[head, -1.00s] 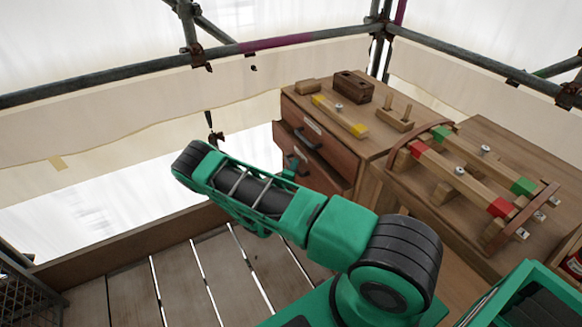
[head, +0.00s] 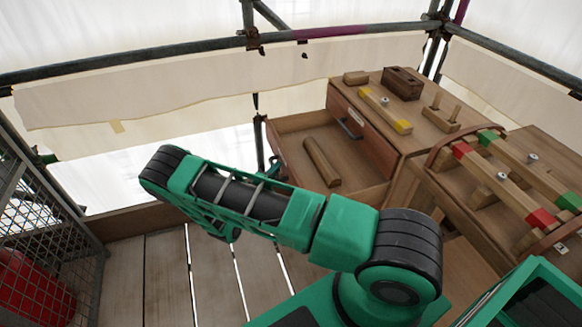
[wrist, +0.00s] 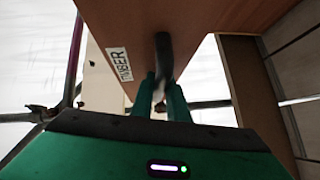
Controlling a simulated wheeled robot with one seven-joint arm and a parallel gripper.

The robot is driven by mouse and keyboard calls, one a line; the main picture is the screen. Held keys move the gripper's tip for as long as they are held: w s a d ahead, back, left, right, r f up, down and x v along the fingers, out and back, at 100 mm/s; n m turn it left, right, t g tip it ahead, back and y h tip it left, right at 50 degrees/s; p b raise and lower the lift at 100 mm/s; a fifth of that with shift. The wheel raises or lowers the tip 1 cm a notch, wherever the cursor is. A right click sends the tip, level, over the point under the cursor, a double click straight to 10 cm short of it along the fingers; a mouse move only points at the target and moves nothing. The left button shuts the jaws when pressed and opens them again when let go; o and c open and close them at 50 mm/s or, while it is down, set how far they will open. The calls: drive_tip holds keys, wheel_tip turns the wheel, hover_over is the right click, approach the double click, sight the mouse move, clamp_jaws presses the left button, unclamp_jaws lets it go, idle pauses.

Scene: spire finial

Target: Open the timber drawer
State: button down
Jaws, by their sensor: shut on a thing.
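The timber drawer (head: 305,120) is the lower drawer of the wooden cabinet. In the head view it is pulled well out to the left, with its inside showing and a wooden block (head: 322,162) lying in it. In the wrist view, the drawer front (wrist: 190,18) bears a white label (wrist: 119,64) reading "TIMBER". My gripper (wrist: 162,88) is shut on the dark handle (wrist: 163,55) of this front. In the head view my arm hides most of the gripper and the handle.
The upper drawer (head: 365,132) with a dark handle is closed. Wood pieces and a dark brown block (head: 403,83) lie on the cabinet top. A jig with red and green blocks stands at right. A mesh cage (head: 45,200) is at left, and plank floor lies below.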

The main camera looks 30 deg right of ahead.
drive_tip(key=shift+s+a+f, duration=0.1)
drive_tip(key=shift+a+f, duration=0.1)
drive_tip(key=shift+a, duration=0.55)
drive_tip(key=shift+a+f, duration=0.15)
drive_tip(key=shift+a, duration=0.55)
drive_tip(key=c, duration=1.7)
unclamp_jaws()
drive_tip(key=shift+r, duration=0.1)
drive_tip(key=shift+c, duration=0.2)
drive_tip(key=shift+r, duration=0.1)
drive_tip(key=v, duration=1)
drive_tip(key=shift+a, duration=0.35)
drive_tip(key=x, duration=1.1)
drive_tip(key=shift+r, duration=0.15)
